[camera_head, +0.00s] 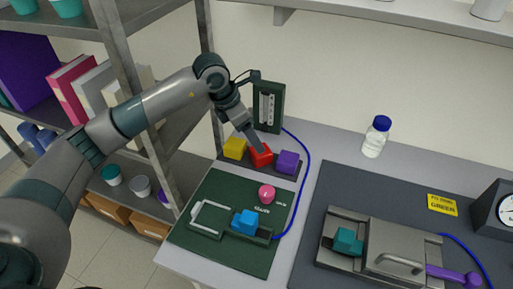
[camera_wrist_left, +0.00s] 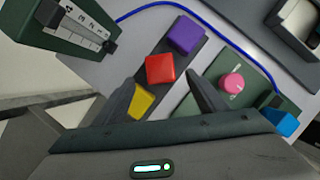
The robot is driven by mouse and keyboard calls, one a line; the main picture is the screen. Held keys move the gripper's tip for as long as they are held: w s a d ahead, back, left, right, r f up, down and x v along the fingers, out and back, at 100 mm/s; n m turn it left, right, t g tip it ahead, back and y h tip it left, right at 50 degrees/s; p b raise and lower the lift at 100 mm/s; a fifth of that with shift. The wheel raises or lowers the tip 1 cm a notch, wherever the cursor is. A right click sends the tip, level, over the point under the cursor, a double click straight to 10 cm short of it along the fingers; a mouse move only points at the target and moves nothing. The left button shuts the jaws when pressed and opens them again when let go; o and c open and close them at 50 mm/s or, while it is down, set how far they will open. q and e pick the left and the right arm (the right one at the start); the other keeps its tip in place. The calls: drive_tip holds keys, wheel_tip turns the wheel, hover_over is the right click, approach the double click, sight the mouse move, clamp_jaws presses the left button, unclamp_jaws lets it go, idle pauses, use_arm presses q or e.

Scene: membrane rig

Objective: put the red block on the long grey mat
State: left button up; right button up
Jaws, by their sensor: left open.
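The red block (camera_head: 261,158) sits between a yellow block (camera_head: 235,148) and a purple block (camera_head: 287,162) on a narrow dark grey strip (camera_head: 272,170) at the back of the table. My left gripper (camera_head: 257,147) is just above the red block. In the left wrist view the gripper (camera_wrist_left: 162,88) is open, and the red block (camera_wrist_left: 160,69) shows just beyond and between its fingertips, not gripped. A wide dark grey mat (camera_head: 310,250) lies on the right part of the table. My right gripper is not in view.
A green board (camera_head: 190,236) in front holds a blue block (camera_head: 245,221) and a pink knob (camera_head: 267,194). A dark gauge box (camera_head: 268,105) stands behind the blocks. A metal rig (camera_head: 395,240) with a teal block (camera_head: 347,241) is on the wide mat. A bottle (camera_head: 375,138) stands behind.

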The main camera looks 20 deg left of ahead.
use_arm(q)
drive_tip(key=shift+b+v, duration=0.4)
drive_tip(key=shift+v, duration=1.4)
